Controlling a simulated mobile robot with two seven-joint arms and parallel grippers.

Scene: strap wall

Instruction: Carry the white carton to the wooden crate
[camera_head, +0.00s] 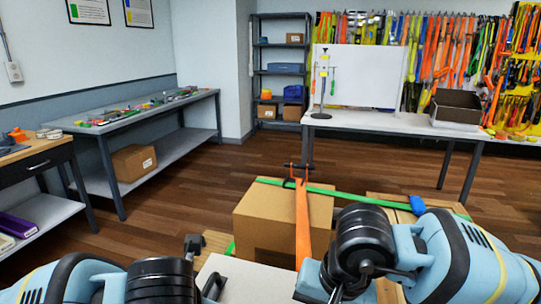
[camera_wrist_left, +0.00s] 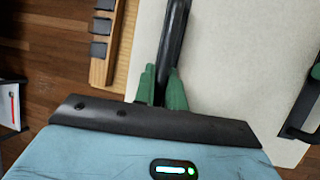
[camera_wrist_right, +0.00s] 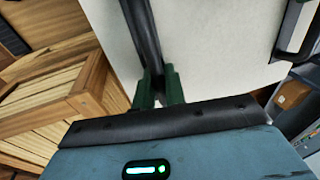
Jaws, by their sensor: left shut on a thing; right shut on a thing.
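The white carton (camera_head: 238,277) is at the bottom middle of the head view, between my two arms and mostly hidden by them. It fills much of the left wrist view (camera_wrist_left: 235,60) and the right wrist view (camera_wrist_right: 215,45), with dark handles on it. My left gripper (camera_wrist_left: 162,88) is shut on one dark handle. My right gripper (camera_wrist_right: 157,88) is shut on another dark handle. A slatted wooden crate (camera_wrist_right: 50,112) shows left of the carton in the right wrist view. I cannot tell how high the carton is held.
A cardboard box (camera_head: 262,215) with an orange strap (camera_head: 302,225) and a green strap (camera_head: 335,192) stands just ahead. A wooden slat with dark pads (camera_wrist_left: 106,55) lies beside the carton. A workbench (camera_head: 130,110) is at left, a white table (camera_head: 390,124) behind. Wooden floor between is clear.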

